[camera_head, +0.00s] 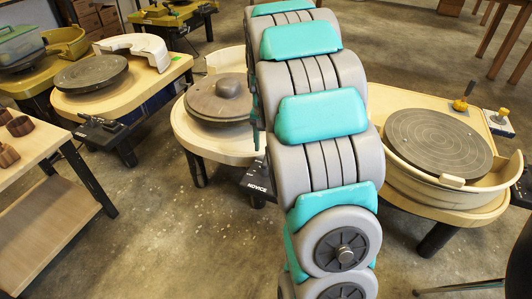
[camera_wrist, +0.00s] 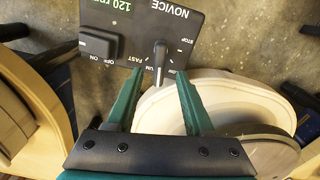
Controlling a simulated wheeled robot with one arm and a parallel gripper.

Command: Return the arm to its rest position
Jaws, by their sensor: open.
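My gripper (camera_wrist: 160,76) is open in the wrist view, with its two teal fingers apart and nothing held. Beyond its fingertips is a black control box (camera_wrist: 128,32) marked NOVICE, with a green 120 rpm readout. The box's grey lever (camera_wrist: 160,58) appears between the fingertips; I cannot tell whether they touch it. In the head view my grey and teal arm (camera_head: 320,115) runs down the middle, bent over the middle wheel, and hides my gripper. The same box shows partly behind the arm in the head view (camera_head: 258,180).
The middle potter's wheel (camera_head: 190,142) bears a lidded grey piece. A right wheel (camera_head: 440,143) stands close to the arm, with a yellow-handled tool beside it. A left wheel (camera_head: 90,74) and a wooden table (camera_head: 45,130) with brown cups stand left.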

